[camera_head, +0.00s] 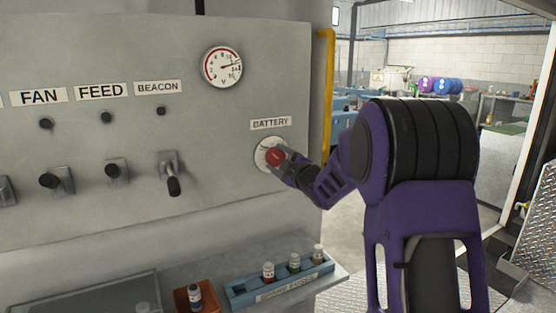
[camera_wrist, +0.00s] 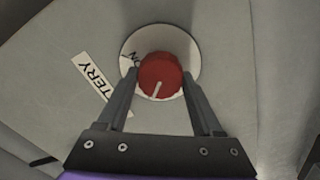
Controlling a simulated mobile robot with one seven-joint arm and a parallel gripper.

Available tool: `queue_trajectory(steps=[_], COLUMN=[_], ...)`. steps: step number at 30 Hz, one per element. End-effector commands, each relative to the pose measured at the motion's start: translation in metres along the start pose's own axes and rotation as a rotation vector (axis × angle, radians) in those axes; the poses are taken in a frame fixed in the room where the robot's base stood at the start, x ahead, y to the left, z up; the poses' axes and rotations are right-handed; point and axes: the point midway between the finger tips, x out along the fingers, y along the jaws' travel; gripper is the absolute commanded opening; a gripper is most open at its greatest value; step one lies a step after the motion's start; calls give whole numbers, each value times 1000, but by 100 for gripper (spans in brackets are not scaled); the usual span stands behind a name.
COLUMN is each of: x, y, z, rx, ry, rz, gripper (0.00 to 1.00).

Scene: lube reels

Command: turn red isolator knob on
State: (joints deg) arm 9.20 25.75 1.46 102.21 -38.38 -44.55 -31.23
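The red isolator knob (camera_head: 274,156) sits on a round white plate (camera_head: 262,152) under the BATTERY label (camera_head: 270,123) on the grey panel. In the wrist view the knob (camera_wrist: 160,75) has a white pointer line toward its lower edge, and the plate (camera_wrist: 190,42) shows part of a lettered mark at its left. My gripper (camera_wrist: 160,80) has one finger on each side of the knob. The fingers are spread to about the knob's width; whether they touch it is unclear. In the head view my gripper (camera_head: 284,160) partly covers the knob and plate.
Switches, including the BEACON lever (camera_head: 172,180), line the panel to the left, below a round gauge (camera_head: 222,67). A shelf below holds a blue fuse rack (camera_head: 240,293) and an orange bin (camera_head: 183,297). A yellow pipe (camera_head: 327,85) runs down the panel's right edge.

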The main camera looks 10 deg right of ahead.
Motion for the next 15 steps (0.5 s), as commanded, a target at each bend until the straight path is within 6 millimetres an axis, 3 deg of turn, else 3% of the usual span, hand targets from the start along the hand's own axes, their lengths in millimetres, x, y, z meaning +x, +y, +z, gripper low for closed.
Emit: queue_trajectory(steps=[1,6,15], x=[0,0,0], y=[0,0,1], z=[0,0,0], rx=[0,0,42], ry=[0,0,0], rz=[0,1,1], gripper=[40,12,12])
